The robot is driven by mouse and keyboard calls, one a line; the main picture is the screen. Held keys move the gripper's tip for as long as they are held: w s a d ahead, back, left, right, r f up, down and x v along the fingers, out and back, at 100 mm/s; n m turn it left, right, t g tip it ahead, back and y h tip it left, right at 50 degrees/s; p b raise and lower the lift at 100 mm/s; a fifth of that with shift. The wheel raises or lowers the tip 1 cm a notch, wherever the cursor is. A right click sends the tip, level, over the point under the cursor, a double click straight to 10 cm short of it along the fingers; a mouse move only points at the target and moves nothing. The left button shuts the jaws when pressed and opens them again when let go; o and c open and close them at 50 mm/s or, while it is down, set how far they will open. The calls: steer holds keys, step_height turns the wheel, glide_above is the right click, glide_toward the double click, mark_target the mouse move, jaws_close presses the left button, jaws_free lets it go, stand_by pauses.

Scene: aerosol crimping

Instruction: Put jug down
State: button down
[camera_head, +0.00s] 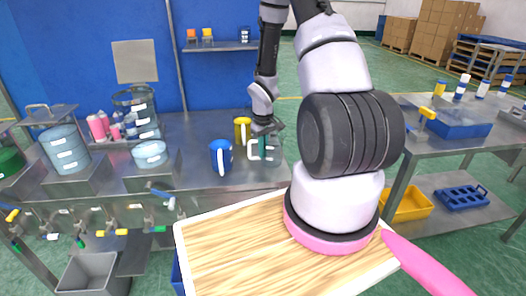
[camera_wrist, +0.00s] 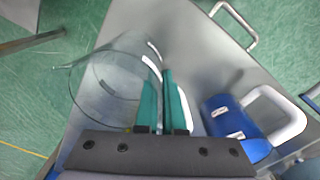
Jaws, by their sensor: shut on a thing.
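The jug (camera_head: 273,155) is clear and see-through, with a pale handle on its left side in the head view. It is upright at the right end of the steel bench, and I cannot tell whether its base touches the top. In the wrist view the jug (camera_wrist: 105,85) fills the left, its round rim facing the camera. My gripper (camera_head: 263,144) points down at the jug's handle side. In the wrist view the teal fingers of my gripper (camera_wrist: 159,95) are close together, shut on the jug's handle; the exact contact is partly hidden.
A blue mug (camera_head: 221,157) stands left of the jug, and a yellow mug (camera_head: 242,126) behind it. The blue mug (camera_wrist: 228,118) is close to the fingers' right in the wrist view. The steel bench (camera_head: 190,126) has bare room behind the blue mug.

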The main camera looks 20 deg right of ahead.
steer(key=c, duration=1)
jaws_free()
steer(key=shift+f, duration=0.1)
step_height(320, 180, up, 13)
steer(key=shift+f, duration=0.15)
steer(key=s+a+r+m+t, duration=0.2)
steer(key=s+r, duration=0.1)
steer(key=r, duration=0.7)
steer(key=s+a+r+m+t, duration=0.1)
steer(key=s+a+r, duration=0.1)
steer(key=r, duration=0.8)
steer(key=s+a+r+m+t, duration=0.1)
steer(key=s+a+r, duration=0.1)
steer(key=s+r, duration=0.2)
steer(key=s+a+r+m+t+y, duration=0.1)
steer(key=s+r, duration=0.3)
steer(key=s, duration=0.1)
steer(key=s+a+r+m+t+y, duration=0.1)
steer(key=s+a+r+t, duration=0.1)
steer(key=s+r, duration=0.2)
steer(key=shift+s+a+r+m, duration=0.3)
steer(key=shift+s+r, duration=0.05)
steer(key=shift+s, duration=0.2)
